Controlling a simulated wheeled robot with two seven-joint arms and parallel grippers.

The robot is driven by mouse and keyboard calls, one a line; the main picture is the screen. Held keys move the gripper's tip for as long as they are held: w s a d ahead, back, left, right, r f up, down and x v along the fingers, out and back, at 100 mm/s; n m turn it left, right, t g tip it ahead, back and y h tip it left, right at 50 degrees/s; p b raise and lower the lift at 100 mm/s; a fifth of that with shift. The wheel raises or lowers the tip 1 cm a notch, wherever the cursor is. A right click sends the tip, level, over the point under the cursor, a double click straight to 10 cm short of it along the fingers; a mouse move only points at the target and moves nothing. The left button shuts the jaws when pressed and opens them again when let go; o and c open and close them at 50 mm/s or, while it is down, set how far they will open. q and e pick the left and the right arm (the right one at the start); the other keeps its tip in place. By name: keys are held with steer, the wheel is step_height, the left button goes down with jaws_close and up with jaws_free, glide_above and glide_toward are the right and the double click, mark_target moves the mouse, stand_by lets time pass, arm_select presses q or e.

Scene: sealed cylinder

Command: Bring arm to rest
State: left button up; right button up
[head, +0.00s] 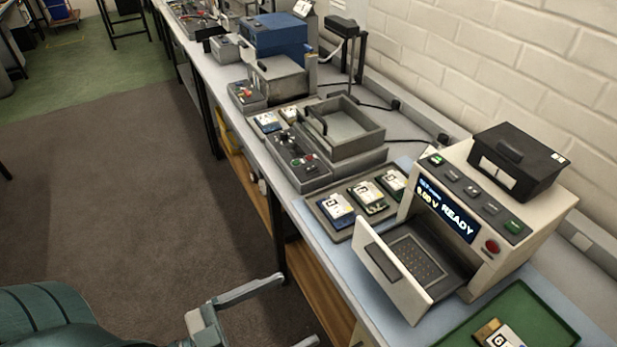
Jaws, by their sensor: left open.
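My left gripper (300,309) is at the bottom of the head view, over the dark floor in front of the workbench. Its two grey fingers are spread apart, with nothing visible between them. The lower finger is partly cut off by the picture edge. The gripper is to the left of the bench front and apart from it. My right gripper is not in view.
A white tester (462,222) reading READY stands on the bench, its front flap (392,272) open. A grey tray (335,232) holds three boards; a green tray (545,318) holds one. A metal box (343,128) stands farther back. The floor (130,190) left is clear.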

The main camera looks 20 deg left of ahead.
arm_select(q)
steer(key=a+f+n+g+y+b, duration=0.1)
steer(key=a+f+g+y, duration=0.3)
steer(key=f, duration=1.2)
steer(key=a+f+n+t+y+b, duration=0.15)
steer(key=a+f, duration=0.35)
steer(key=f, duration=1)
steer(key=a+f+n+g+y, duration=0.1)
steer(key=a+f+g+y, duration=0.3)
steer(key=f, duration=1.2)
steer(key=s+f+n+g+b, duration=0.1)
steer(key=s+f, duration=0.4)
steer(key=f, duration=0.3)
steer(key=s+f+g, duration=0.2)
steer(key=s+f, duration=0.3)
steer(key=f, duration=0.3)
steer(key=s+d+f+g+y+b, duration=0.1)
steer(key=s+d+f+g, duration=0.3)
steer(key=s+f, duration=0.5)
steer(key=s, duration=0.4)
steer(key=shift+f, duration=0.3)
steer(key=shift+d, duration=0.1)
